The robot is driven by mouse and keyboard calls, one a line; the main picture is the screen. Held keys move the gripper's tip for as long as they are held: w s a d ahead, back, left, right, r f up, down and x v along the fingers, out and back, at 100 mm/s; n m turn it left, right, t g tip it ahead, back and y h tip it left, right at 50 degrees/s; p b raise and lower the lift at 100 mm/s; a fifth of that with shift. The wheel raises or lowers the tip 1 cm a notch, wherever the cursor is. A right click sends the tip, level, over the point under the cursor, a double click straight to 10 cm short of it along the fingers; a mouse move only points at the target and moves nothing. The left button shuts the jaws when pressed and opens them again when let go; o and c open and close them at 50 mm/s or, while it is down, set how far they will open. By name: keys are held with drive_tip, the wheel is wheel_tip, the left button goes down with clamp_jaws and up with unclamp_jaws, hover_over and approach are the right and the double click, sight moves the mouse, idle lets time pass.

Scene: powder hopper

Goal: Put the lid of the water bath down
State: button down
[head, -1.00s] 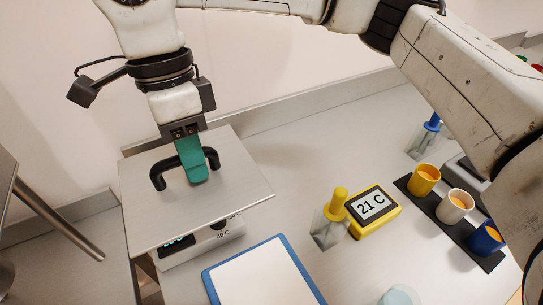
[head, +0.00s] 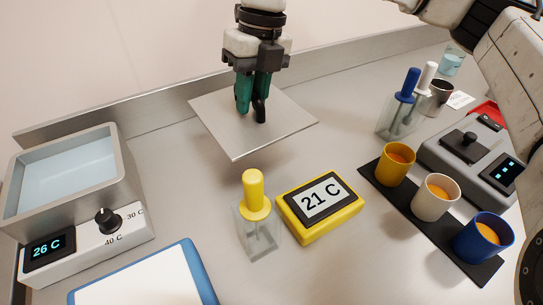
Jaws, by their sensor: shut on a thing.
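The lid (head: 215,121) is a flat square metal plate with a black handle (head: 260,108). My gripper (head: 253,102) has green fingers and is shut on the handle, seen at the centre top in the head view. The lid is level or nearly so, over the back of the bench; whether it touches the bench I cannot tell. The water bath (head: 120,170) stands uncovered at the left, with pale water inside. Its front shows a display reading 26 C and a black knob.
A yellow-topped clear holder (head: 254,200) and a yellow 21 C display (head: 320,205) stand in front of the lid. A black strip (head: 420,225) with yellow, white and blue cups is at the right. A grey device (head: 465,160) and a blue-handled holder (head: 400,110) stand behind. A blue-edged board (head: 205,275) lies front left.

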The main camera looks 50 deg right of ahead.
sight(258, 120)
drive_tip(key=shift+m, duration=0.3)
drive_tip(key=f, duration=0.2)
drive_tip(key=d+f, duration=0.1)
drive_tip(key=f, duration=0.2)
drive_tip(key=shift+s+f, duration=0.15)
drive_tip(key=shift+f, duration=2.5)
drive_tip(key=shift+f, duration=0.1)
drive_tip(key=shift+f+b, duration=0.15)
drive_tip(key=shift+b, duration=0.25)
drive_tip(key=c, duration=1)
unclamp_jaws()
drive_tip(key=r, duration=0.4)
drive_tip(key=d+r, duration=0.1)
drive_tip(key=r, duration=0.3)
drive_tip(key=s+d+r, duration=0.1)
drive_tip(key=r, duration=0.3)
drive_tip(key=shift+d+r+p, duration=0.15)
drive_tip(key=shift+p, duration=0.2)
